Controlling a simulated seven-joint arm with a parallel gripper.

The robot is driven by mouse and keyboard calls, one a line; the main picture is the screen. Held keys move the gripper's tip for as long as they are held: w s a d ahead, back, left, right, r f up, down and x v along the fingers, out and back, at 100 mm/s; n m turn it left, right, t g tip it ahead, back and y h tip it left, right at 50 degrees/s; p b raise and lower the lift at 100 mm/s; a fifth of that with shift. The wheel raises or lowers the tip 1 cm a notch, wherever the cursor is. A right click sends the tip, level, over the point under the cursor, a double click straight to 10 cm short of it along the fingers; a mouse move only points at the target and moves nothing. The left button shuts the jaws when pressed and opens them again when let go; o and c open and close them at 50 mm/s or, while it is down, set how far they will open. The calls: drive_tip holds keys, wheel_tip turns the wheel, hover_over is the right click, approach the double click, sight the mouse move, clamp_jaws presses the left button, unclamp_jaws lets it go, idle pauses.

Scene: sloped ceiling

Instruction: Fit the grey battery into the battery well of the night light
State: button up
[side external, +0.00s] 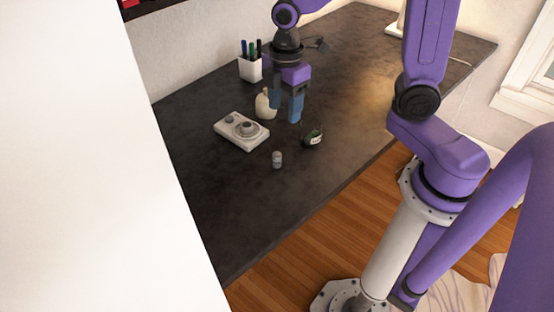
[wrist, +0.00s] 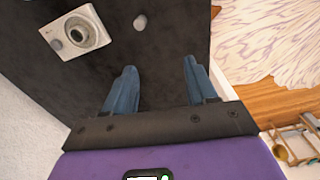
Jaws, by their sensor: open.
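The night light (side external: 241,131) is a flat, off-white box lying on the dark table. Its round, dark-centred well (wrist: 82,31) faces up, with a smaller grey round part (wrist: 56,44) beside it. The grey battery (side external: 277,159) is a short cylinder, seemingly upright on the table, apart from the night light. It also shows at the top of the wrist view (wrist: 140,22). My gripper (side external: 285,107) has blue fingers, open and pointing down above the table behind the battery. In the wrist view, the space between the fingertips (wrist: 160,66) is empty.
A cream rounded object (side external: 264,107) stands close to my gripper and the night light. A small dark-and-white object (side external: 313,138) lies to the battery's right. A white pen cup (side external: 250,69) stands near the wall. The table's front (side external: 238,250) is clear.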

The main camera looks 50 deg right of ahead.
drive_tip(key=n, duration=0.1)
hover_over(277, 154)
drive_tip(key=f, duration=0.2)
wheel_tip(277, 154, down, 17)
drive_tip(key=shift+r, duration=0.15)
clamp_jaws()
idle(0.8)
